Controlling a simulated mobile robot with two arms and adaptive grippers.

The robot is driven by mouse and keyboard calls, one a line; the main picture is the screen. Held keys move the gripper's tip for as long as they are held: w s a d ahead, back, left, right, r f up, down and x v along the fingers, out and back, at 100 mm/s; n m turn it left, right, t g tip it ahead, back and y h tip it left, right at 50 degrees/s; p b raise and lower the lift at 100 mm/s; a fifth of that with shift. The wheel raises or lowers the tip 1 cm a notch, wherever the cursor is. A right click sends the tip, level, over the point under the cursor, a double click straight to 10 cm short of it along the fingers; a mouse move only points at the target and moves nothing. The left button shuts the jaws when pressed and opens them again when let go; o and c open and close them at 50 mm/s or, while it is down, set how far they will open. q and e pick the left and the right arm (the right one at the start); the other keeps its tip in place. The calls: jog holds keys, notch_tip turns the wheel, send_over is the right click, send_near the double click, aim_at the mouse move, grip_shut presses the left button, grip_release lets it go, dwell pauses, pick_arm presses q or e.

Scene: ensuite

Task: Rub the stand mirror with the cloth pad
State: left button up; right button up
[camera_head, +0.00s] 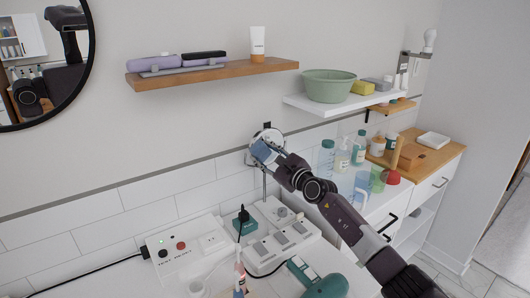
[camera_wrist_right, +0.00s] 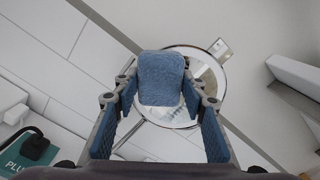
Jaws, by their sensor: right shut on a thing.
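The stand mirror (camera_head: 274,134) is a small round mirror on a thin upright stand, near the tiled wall in the head view. In the right wrist view its round face (camera_wrist_right: 207,77) lies behind the pad. The blue cloth pad (camera_head: 262,151) covers part of the mirror's face; it shows in the right wrist view too (camera_wrist_right: 160,78). My right gripper (camera_head: 275,159) is shut on the pad, with a finger at each side of it. I cannot tell whether the pad touches the glass. My left gripper is not in view.
A wooden shelf (camera_head: 213,73) and a white shelf (camera_head: 345,103) with a green basin (camera_head: 329,86) hang above. Bottles (camera_head: 343,158) stand at right.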

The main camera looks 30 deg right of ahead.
jog(key=shift+s+p, duration=0.2)
jog(key=shift+p, duration=0.2)
jog(key=s+p, duration=0.2)
jog(key=s, duration=0.1)
jog(key=s+p, duration=0.1)
jog(key=shift+s+d, duration=0.2)
jog(key=shift+d, duration=0.2)
jog(key=shift+s+p, duration=0.35)
jog(key=shift+s, duration=0.2)
jog(key=shift+s+d+p, duration=0.15)
jog(key=shift+s+p, duration=0.25)
jog(key=shift+s, duration=0.35)
jog(key=shift+s+d+p, duration=0.15)
jog(key=shift+s+p, duration=0.25)
jog(key=shift+s, duration=0.35)
